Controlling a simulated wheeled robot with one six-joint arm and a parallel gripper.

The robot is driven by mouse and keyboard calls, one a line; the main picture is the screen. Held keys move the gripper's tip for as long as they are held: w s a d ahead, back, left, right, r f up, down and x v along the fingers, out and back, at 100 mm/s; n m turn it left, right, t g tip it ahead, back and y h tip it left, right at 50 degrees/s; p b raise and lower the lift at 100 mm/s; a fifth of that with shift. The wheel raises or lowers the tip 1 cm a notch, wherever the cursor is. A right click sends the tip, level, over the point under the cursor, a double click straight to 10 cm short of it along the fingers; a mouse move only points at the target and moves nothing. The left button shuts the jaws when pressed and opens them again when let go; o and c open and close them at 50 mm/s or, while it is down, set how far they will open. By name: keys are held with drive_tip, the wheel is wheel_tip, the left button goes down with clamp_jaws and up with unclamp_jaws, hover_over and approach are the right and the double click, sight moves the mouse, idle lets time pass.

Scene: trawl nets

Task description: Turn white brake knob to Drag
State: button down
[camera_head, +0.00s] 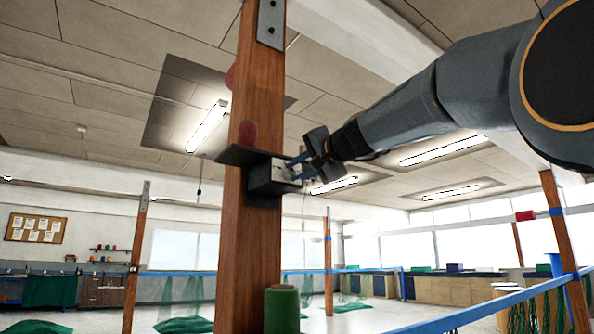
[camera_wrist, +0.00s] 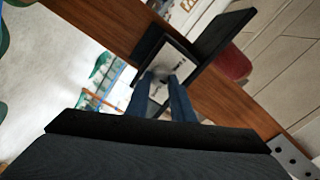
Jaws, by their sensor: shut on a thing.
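A black box (camera_head: 265,182) is fixed to the wooden post, with a dark shelf-like plate above it. Its pale face plate carries small dark marks and shows in the wrist view (camera_wrist: 178,58). My gripper (camera_head: 295,170) reaches in from the right to this face. In the wrist view my two blue fingers (camera_wrist: 161,77) meet the plate around its middle, with a narrow gap between them. They are shut on the white brake knob, which is mostly hidden between the fingertips. I cannot read the marks or tell which one the knob points to.
The wooden post (camera_head: 250,258) stands close in front. A green spool (camera_head: 282,308) is low beside it. A blue rail (camera_head: 460,318) and hanging nets are at lower right. Open floor and more posts lie behind.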

idle(0.5)
drive_tip(key=c, duration=1.5)
unclamp_jaws()
drive_tip(key=shift+d, duration=0.1)
drive_tip(key=shift+c, duration=0.2)
drive_tip(key=shift+s, duration=0.1)
drive_tip(key=b+v, duration=0.3)
drive_tip(key=v, duration=0.4)
drive_tip(key=shift+s+d+b, duration=0.2)
drive_tip(key=shift+d+b, duration=0.05)
drive_tip(key=shift+b, duration=0.1)
